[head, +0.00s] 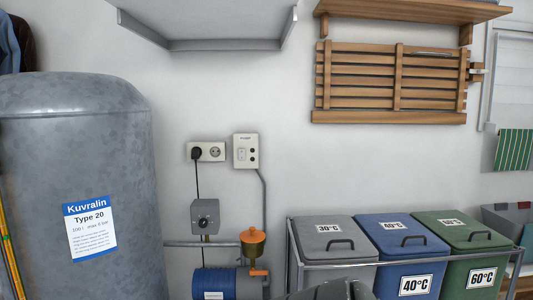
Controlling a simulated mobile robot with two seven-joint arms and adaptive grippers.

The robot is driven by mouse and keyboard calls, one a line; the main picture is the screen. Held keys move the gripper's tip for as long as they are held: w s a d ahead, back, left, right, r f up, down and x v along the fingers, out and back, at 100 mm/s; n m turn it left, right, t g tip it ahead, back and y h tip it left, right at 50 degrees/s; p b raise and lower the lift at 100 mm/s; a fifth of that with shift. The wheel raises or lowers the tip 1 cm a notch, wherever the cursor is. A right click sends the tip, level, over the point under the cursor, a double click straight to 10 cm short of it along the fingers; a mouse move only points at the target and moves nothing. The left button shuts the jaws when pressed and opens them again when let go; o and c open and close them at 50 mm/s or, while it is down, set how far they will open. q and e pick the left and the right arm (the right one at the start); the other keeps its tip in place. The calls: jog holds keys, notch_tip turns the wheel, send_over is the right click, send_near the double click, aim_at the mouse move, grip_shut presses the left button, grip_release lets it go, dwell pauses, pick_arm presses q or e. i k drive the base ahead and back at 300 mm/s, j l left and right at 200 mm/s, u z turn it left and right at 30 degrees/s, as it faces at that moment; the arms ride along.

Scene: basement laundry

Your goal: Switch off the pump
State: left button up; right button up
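The pump (215,284) is a blue cylinder low on the wall, cut off by the bottom edge. An orange funnel-like part (252,240) and an orange lever (259,273) are beside it. Above it hangs a grey box with a round dial (205,217). A cream switch box (245,151) has a small label, too small to read surely, a pale switch and two dark round spots; the switch position is unclear. A black plug (196,153) sits in the double socket (216,152). A dark part, probably my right gripper (335,290), shows at the bottom edge; its fingers cannot be made out. My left gripper is out of view.
A large grey tank (77,130) labelled Kuvralin fills the left. Grey (323,228), blue (392,225) and green (462,222) lidded bins stand at the lower right behind a metal rail. A shelf (205,45) juts out above. The wall before the switch box looks clear.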

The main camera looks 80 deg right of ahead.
aim_at(242, 152)
jog(key=z, duration=2.4)
